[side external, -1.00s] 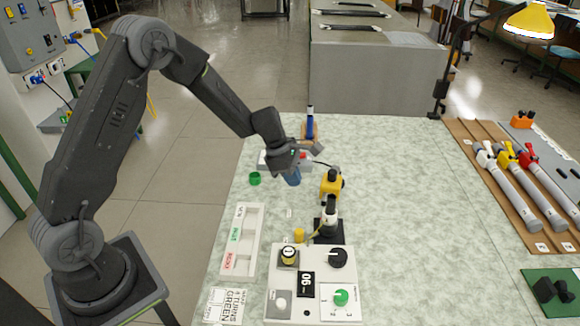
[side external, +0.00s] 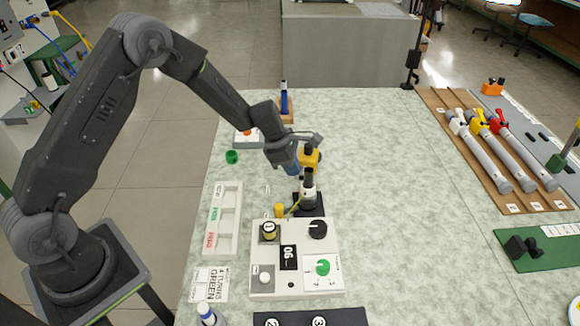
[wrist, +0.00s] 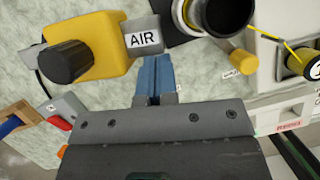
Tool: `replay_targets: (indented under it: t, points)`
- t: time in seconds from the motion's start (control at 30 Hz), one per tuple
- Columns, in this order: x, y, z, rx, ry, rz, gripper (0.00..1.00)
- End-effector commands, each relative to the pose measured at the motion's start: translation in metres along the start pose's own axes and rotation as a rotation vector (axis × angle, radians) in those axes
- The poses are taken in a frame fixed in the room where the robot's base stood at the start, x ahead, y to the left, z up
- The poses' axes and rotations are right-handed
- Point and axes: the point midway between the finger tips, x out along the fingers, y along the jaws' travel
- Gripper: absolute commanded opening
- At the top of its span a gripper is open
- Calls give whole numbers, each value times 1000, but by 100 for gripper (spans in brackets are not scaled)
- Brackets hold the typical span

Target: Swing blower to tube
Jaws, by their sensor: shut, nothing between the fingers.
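A yellow block with a dark round knob and a grey tab marked AIR (wrist: 95,47), apparently the blower, is at upper left in the wrist view. It also shows in the side view (side external: 313,156), partly behind my gripper. My gripper (wrist: 154,62) has its blue fingers closed together and empty, with the tips just below the AIR tab; I cannot tell if they touch. In the side view my gripper (side external: 292,168) is left of the yellow block. A white and black upright tube-like part (side external: 308,187) stands on a black base in front of the block.
A white control panel (side external: 262,252) with knobs stands in front. A labelled white tray (side external: 232,200) is to the left, with a green ring (side external: 232,157) behind it. Grey tubes with coloured heads (side external: 513,155) lie on a brown board at right. The middle-right tabletop is clear.

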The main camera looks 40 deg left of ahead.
Motion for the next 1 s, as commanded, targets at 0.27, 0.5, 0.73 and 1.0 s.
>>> replay_targets:
  t: [0.27,0.5,0.73,1.0]
  points:
    - [5,-2,13,3,0,-1,0]
    - [4,-2,9,1,0,-2,0]
    - [-11,-3,-26,-5,1,1,0]
    - [-73,-4,-26,0,-2,6,0]
